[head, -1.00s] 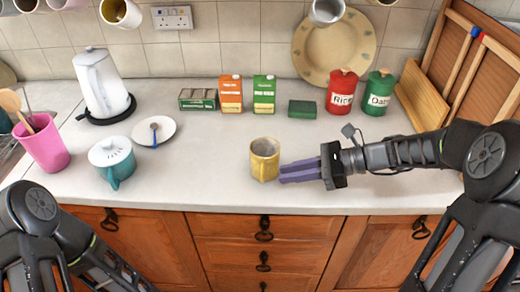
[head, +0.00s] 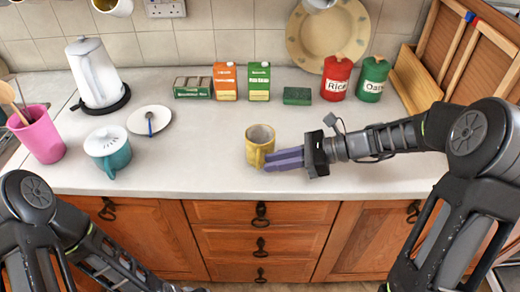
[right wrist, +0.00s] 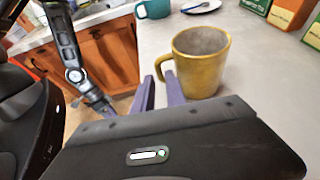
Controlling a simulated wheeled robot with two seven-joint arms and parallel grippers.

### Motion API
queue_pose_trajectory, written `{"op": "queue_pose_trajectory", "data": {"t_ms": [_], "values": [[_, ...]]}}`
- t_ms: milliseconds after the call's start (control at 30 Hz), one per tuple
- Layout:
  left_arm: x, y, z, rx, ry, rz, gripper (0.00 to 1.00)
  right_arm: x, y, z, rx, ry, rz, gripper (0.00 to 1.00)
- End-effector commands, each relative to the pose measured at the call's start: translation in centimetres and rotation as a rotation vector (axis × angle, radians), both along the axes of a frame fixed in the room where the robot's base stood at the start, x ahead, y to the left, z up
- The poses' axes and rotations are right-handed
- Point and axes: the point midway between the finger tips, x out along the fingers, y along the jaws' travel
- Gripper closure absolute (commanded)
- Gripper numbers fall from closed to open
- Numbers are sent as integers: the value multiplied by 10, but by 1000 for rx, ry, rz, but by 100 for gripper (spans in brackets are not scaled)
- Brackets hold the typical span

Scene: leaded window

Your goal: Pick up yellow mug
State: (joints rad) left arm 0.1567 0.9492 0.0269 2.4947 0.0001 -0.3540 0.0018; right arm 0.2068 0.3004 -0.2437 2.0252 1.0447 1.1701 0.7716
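The yellow mug (head: 260,142) stands upright on the pale worktop, near its front edge. Its handle faces the front in the head view; in the right wrist view the mug (right wrist: 203,62) has its handle on the left. My right gripper (head: 266,163) reaches in from the right, low over the worktop. Its two purple fingers have a gap between them, with tips right at the handle side of the mug. In the right wrist view the gripper (right wrist: 159,78) has the handle just beyond its tips; contact cannot be told.
A teal lidded pot (head: 108,150), a white plate (head: 150,121) and a pink utensil pot (head: 42,134) stand to the left. Cartons (head: 225,82), a green sponge (head: 297,96) and red (head: 336,80) and green canisters (head: 372,80) stand behind. Worktop around the mug is clear.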

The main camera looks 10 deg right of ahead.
Motion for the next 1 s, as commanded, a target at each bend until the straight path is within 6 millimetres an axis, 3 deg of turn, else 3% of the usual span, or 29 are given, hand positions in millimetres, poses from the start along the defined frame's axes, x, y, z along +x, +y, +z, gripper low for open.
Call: {"op": "queue_pose_trajectory", "data": {"t_ms": [400,1000], "values": [[-1,1,11,3,4,2,18,13,42,-22,1,1,1,84],[-2,1,10,2,4,2,18,13,42,-23,1,0,1,84]]}}
